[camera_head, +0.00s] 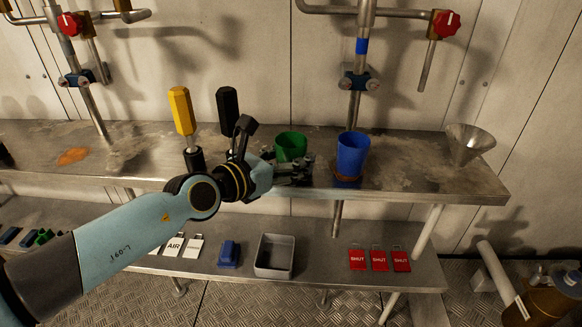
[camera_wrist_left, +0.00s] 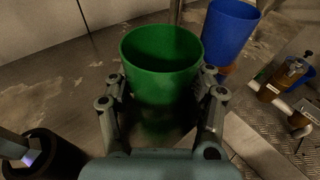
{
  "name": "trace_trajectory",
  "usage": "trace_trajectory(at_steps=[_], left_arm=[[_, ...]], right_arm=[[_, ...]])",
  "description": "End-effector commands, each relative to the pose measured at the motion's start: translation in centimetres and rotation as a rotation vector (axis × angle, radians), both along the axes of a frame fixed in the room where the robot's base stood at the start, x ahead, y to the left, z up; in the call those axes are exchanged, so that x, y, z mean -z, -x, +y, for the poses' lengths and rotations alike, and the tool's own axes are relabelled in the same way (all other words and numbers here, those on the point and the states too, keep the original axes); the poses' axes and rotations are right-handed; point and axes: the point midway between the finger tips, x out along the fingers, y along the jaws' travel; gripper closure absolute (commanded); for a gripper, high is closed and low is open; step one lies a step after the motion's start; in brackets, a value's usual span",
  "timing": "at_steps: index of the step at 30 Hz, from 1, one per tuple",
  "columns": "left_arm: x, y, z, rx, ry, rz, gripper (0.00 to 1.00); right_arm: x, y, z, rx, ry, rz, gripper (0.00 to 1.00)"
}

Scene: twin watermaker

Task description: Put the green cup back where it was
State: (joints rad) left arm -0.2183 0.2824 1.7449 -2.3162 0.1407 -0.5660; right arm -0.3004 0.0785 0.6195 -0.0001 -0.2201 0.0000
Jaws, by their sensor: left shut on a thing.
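The green cup (camera_head: 291,146) is upright at the upper metal shelf (camera_head: 420,178), left of the blue cup (camera_head: 352,155). My left gripper (camera_head: 298,170) is shut on the green cup from the front. In the left wrist view the green cup (camera_wrist_left: 161,62) sits between the two fingers (camera_wrist_left: 162,105), its open rim facing up. I cannot tell whether its base touches the shelf. The blue cup also shows in the left wrist view (camera_wrist_left: 229,30), close to the right of the green one. My right gripper is not in view.
A yellow-handled tool (camera_head: 181,110) and a black-handled tool (camera_head: 227,108) stand left of the green cup. A metal funnel (camera_head: 469,143) stands at the shelf's right end. The lower shelf holds a grey bin (camera_head: 275,274), a blue block (camera_head: 229,254) and red SHUT tags (camera_head: 379,260).

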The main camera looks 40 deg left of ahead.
Motion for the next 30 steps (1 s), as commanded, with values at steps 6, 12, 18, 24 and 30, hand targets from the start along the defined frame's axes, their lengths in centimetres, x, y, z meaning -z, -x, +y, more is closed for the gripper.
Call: trace_trajectory(at_steps=[6, 12, 18, 24, 30], left_arm=[[-0.2, 0.0, 0.0, 0.000, 0.000, -0.001, 0.80], [0.1, 0.0, 0.0, 0.000, 0.000, 0.000, 0.36], [0.1, 0.0, 0.0, 0.000, 0.000, 0.000, 0.22], [-0.1, 0.0, 0.0, 0.000, 0.000, 0.000, 0.22], [-0.9, 2.4, 0.3, 0.001, -0.002, 0.003, 0.22]], right_arm=[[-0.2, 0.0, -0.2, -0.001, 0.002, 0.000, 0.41], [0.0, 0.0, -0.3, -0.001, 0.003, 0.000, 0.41], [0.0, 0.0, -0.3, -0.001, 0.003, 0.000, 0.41], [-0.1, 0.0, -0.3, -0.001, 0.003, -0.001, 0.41], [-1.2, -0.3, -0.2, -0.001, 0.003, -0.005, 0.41]])
